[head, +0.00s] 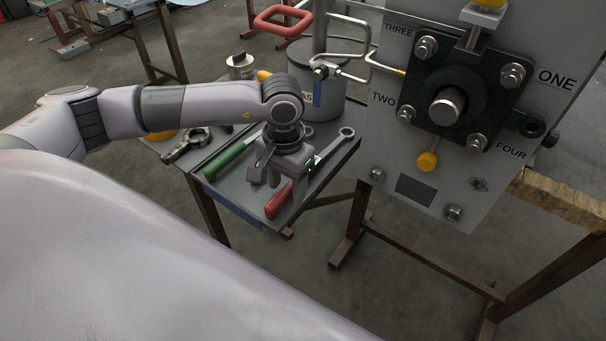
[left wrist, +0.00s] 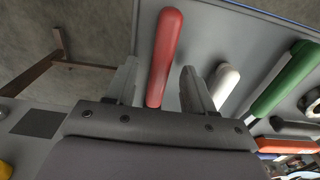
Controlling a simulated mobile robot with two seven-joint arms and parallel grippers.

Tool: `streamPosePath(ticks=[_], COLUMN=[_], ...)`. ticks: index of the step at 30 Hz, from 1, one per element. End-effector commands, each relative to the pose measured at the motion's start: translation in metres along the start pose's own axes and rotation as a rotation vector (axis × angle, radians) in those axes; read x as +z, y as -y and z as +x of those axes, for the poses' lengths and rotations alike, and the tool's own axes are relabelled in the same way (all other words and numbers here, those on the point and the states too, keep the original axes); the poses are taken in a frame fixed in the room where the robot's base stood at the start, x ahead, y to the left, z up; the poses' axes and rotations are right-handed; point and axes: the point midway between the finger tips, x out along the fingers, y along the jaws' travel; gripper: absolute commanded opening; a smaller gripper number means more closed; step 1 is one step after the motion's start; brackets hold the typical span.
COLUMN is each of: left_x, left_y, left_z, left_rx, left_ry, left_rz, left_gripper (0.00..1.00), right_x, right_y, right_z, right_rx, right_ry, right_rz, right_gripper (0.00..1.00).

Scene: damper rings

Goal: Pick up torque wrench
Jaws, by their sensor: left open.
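A red-handled tool (head: 278,201) lies near the front edge of a small grey table; I cannot tell for sure that it is the torque wrench, as its far part is hidden by my gripper. My left gripper (head: 284,178) is over the table, pointing down, just above this tool. In the left wrist view the red handle (left wrist: 165,55) shows between the two open fingers (left wrist: 160,88), and nothing is visibly gripped. A green-handled tool (head: 228,160) lies to the left, also seen in the left wrist view (left wrist: 286,78). My right gripper is out of view.
A silver spanner (head: 334,145) lies right of the gripper. A grey canister (head: 335,100) stands behind. A clamp-like tool (head: 187,146) lies at the table's left. An upright panel (head: 400,150) with bolts and labels stands close on the right.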

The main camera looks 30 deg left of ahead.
Motion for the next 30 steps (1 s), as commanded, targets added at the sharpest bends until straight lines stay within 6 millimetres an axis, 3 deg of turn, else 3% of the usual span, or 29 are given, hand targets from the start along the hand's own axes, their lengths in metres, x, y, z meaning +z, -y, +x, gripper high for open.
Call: streamPosePath(ticks=[27, 28, 30], left_x=[0.0, 0.0, 0.0], left_y=[-0.0001, -0.0001, -0.0001], left_z=[0.0043, 0.0043, 0.0043], left_rx=[0.001, 0.001, 0.001], left_ry=[0.0, 0.0, 0.0], left_rz=[-0.001, 0.0, -0.001], left_gripper=[0.53, 0.47, 0.24], right_x=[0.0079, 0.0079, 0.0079], right_y=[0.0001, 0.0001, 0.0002], right_z=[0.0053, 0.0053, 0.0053], right_rx=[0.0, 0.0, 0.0], right_ry=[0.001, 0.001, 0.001], right_rz=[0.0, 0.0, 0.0], right_gripper=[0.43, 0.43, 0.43])
